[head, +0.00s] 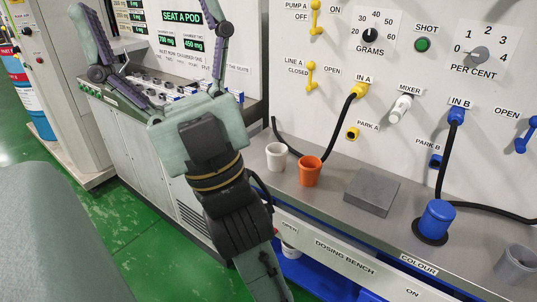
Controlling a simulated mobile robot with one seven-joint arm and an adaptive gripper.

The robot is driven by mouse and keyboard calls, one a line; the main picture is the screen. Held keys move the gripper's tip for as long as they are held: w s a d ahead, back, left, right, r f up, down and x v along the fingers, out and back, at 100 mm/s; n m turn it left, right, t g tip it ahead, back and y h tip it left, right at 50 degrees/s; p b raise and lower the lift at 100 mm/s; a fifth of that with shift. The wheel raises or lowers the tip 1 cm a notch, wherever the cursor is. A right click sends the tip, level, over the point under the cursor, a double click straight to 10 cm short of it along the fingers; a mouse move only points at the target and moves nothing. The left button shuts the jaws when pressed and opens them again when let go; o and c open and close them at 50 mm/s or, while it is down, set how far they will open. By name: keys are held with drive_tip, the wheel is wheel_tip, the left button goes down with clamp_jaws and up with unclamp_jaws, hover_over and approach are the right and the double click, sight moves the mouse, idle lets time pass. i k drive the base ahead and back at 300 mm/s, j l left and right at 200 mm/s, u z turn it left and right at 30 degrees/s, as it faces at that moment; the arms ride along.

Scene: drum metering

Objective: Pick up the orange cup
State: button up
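The orange cup (310,172) stands upright on the grey bench top (340,172), beside a white cup (277,157) on its left. In the head view, my gripper (153,14) is large in the upper left, left of the orange cup and apart from it. Its two fingers are spread wide and point up the picture, with their ends at or past the top edge. I see nothing held between them, only the pod machine's panel behind. The orange cup's front and rim are unobstructed.
A grey block (371,192) lies right of the orange cup. Farther right stand a blue container (437,220) and a grey cup (517,264). A black hose (335,130) hangs just behind the cups from the yellow IN A fitting (360,90).

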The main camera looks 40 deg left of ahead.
sight(309, 172)
drive_tip(key=u, duration=0.95)
